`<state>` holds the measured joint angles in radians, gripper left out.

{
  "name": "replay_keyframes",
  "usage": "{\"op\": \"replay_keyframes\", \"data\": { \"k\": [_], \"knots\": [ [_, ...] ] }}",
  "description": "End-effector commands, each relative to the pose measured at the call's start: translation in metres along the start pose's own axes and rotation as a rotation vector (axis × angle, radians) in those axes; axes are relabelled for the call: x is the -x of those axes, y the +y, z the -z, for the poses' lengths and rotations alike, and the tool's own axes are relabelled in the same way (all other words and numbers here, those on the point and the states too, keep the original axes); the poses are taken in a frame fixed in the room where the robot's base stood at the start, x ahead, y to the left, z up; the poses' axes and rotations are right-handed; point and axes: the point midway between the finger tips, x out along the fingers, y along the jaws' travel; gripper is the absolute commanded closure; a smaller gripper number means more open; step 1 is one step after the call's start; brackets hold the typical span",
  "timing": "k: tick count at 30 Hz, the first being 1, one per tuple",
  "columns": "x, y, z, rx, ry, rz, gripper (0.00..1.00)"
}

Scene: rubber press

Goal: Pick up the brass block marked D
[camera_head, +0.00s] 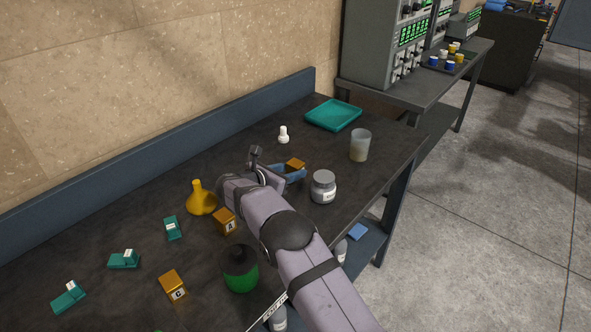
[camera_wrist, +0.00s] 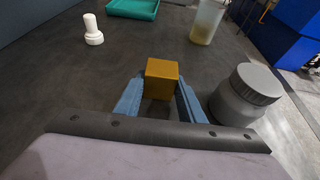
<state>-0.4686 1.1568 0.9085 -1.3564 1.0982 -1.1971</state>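A brass block (camera_head: 295,163) sits at the fingers of my gripper (camera_head: 288,174) over the dark table. Its marking does not show in either view. In the wrist view the block (camera_wrist: 162,75) lies between the two blue fingertips of my gripper (camera_wrist: 160,88), one finger on each side. I cannot tell whether the fingers press on it or stand slightly apart. Two other brass blocks lie on the table: one beside the yellow funnel (camera_head: 226,221), its letter unclear, and one nearer the front (camera_head: 173,285), with a letter that looks like G.
A grey-lidded jar (camera_wrist: 245,95) stands close right of my gripper. A yellow funnel (camera_head: 201,198), dark-green container (camera_head: 240,270) and several teal blocks (camera_head: 124,260) lie to the left.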

Motion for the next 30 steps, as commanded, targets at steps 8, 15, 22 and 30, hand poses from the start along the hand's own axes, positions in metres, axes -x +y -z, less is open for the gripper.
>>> {"op": "replay_keyframes", "data": {
  "k": [8, 15, 22, 30],
  "knots": [
    [0.001, 0.001, -0.003, -0.002, -0.003, -0.002, 1.0],
    [0.006, 0.001, -0.014, -0.005, -0.004, -0.002, 1.0],
    [0.019, 0.001, -0.047, -0.006, -0.005, -0.003, 1.0],
    [0.034, 0.001, -0.083, -0.004, -0.004, -0.002, 1.0]
  ]
}}
